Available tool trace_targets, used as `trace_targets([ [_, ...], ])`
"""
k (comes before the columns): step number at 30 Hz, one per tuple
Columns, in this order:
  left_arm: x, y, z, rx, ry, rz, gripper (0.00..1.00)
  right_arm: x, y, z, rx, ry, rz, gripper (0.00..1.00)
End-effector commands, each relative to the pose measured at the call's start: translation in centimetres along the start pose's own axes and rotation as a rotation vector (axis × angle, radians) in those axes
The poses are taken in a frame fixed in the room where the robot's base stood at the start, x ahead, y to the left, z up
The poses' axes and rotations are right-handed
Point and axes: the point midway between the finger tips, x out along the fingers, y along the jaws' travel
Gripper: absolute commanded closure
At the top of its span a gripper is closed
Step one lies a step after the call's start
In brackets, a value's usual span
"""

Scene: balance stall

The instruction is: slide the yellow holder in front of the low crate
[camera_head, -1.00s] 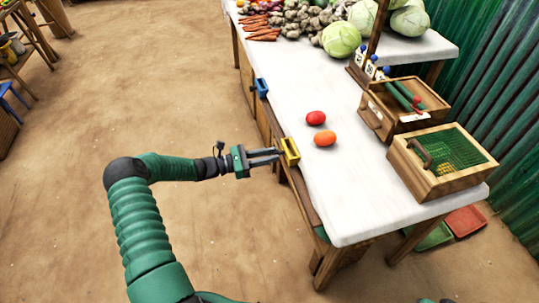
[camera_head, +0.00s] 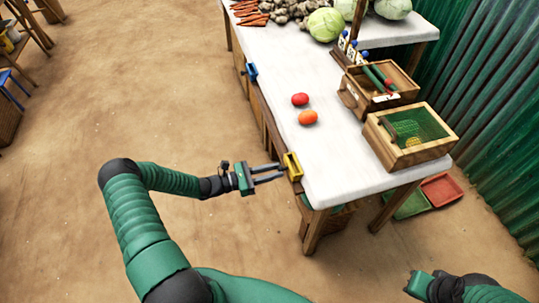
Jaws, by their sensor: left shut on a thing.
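The yellow holder (camera_head: 292,167) sits at the left long edge of the white-topped table (camera_head: 345,165), close to its near corner. My left gripper (camera_head: 282,171) reaches it from the left and is shut on it. The wooden box with green mesh (camera_head: 375,140) stands at the right side of the tabletop. A wooden crate (camera_head: 335,222) is partly hidden under the table's near end. I cannot tell which of these is the low crate. Part of my right arm's end (camera_head: 420,285) shows at the bottom right; its fingers cannot be made out.
A blue holder (camera_head: 252,71) is farther up the same edge. Red (camera_head: 300,99) and orange (camera_head: 308,118) round vegetables lie on the table. An open wooden box (camera_head: 355,102) stands behind. Green (camera_head: 408,206) and red (camera_head: 442,190) trays lie on the floor. The left floor is open.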

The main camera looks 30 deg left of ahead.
Motion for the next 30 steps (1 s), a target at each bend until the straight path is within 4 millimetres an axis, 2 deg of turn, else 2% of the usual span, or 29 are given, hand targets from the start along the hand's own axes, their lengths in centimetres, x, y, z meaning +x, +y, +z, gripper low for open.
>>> trace_targets([
  [1, 0.4, -0.9, 1.1, -0.003, -0.017, -0.006, 1.00, -1.1, 0.0, -0.3, 0.000, 0.000, 0.000, 1.00],
  [7, 0.4, -2.8, 0.9, -0.001, -0.018, -0.006, 1.00, -2.0, 0.0, -0.5, -0.001, 0.000, 0.000, 1.00],
  [20, 0.5, -3.5, 0.6, 0.003, -0.014, -0.008, 1.00, -2.0, 0.0, -0.5, -0.001, 0.000, 0.000, 1.00],
  [21, 0.5, -3.5, 0.6, 0.003, -0.014, -0.009, 0.72, -2.0, 0.0, -0.5, -0.001, 0.000, 0.000, 1.00],
  [25, 0.4, -3.4, 0.5, 0.002, -0.011, -0.007, 0.55, -2.0, 0.0, -0.5, 0.000, 0.000, 0.000, 1.00],
  [30, 0.2, -3.2, 0.3, 0.001, -0.009, -0.004, 0.55, -2.0, 0.0, -0.5, 0.000, 0.000, 0.000, 1.00],
])
